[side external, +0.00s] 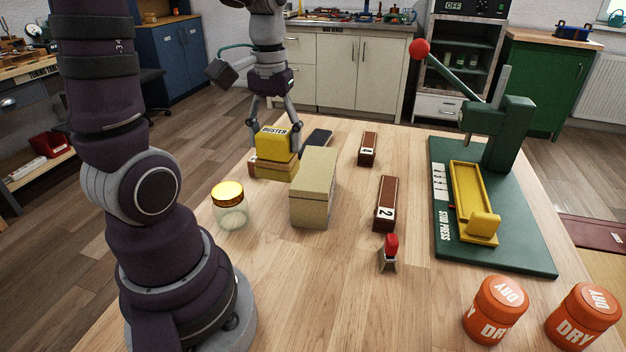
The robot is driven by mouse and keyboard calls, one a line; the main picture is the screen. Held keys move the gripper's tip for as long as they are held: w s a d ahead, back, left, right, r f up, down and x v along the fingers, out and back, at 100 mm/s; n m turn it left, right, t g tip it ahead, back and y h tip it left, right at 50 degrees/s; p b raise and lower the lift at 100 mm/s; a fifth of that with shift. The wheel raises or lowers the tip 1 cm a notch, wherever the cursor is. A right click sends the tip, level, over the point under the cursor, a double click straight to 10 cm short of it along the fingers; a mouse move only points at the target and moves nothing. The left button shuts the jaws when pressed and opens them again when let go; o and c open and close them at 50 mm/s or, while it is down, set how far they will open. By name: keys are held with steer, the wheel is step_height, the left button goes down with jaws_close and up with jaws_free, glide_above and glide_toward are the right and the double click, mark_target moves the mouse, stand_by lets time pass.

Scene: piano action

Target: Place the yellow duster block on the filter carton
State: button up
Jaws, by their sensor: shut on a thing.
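The yellow duster block (274,143), with DUSTER printed on its top, is held between the fingers of my gripper (274,128). The fingers are shut on its left and right sides. A tan-yellow block shape (277,171) shows directly below the duster; whether they touch is not clear. A plain beige box (313,190), which looks like the filter carton, stands upright on the table just right and in front of the duster. No label shows on it.
A glass jar with a gold lid (230,206) stands left of the beige box. A dark flat item (317,138) lies behind. Numbered brown blocks (385,204) and a red-topped item (390,252) are to the right, before a green stud press (500,190). Orange DRY tubs (496,310) stand in front.

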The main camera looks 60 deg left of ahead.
steer(key=w+a, duration=0.2)
steer(key=w, duration=0.1)
steer(key=w+a+f, duration=0.1)
steer(key=w, duration=0.2)
steer(key=w+a, duration=0.2)
steer(key=w, duration=0.2)
steer(key=shift+a+f, duration=0.2)
steer(key=shift+a, duration=0.1)
steer(key=shift+f, duration=1.6)
steer(key=shift+f, duration=0.1)
steer(key=o, duration=1.2)
